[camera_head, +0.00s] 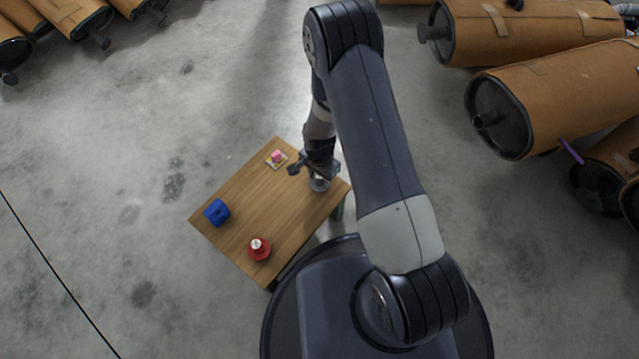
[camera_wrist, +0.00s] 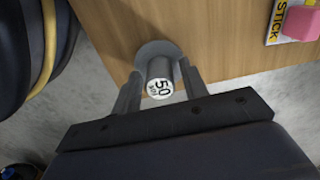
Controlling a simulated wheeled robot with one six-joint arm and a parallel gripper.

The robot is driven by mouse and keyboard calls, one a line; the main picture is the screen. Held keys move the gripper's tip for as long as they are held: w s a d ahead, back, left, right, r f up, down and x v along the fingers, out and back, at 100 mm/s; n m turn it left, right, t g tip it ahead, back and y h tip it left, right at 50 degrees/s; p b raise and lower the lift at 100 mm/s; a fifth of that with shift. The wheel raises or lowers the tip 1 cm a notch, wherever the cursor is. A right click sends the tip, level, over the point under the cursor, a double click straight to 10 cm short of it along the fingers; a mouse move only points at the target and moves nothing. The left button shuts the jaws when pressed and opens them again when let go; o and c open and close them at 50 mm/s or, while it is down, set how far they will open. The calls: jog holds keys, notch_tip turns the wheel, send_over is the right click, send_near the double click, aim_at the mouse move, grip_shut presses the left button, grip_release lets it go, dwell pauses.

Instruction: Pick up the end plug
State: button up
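A grey plug (camera_wrist: 160,68) with a round flange and a white end marked "50" stands on the wooden table (camera_head: 240,215), near its right corner. It also shows in the head view (camera_head: 319,184), partly covered by my gripper. My gripper (camera_head: 312,172) is over that corner. In the wrist view its two fingers are open, one on each side of the plug's stem. Narrow gaps seem to show between fingers and stem, but contact is hard to judge. A red flanged piece (camera_head: 259,249) with a white top stands near the table's front edge.
A blue block (camera_head: 217,211) sits at the table's left. A pink piece (camera_head: 277,156) lies on a small yellow-and-white card at the back. Brown mufflers (camera_head: 555,95) lie on the floor at right and upper left. The table's middle is clear.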

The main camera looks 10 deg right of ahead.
jog(key=c, duration=0.8)
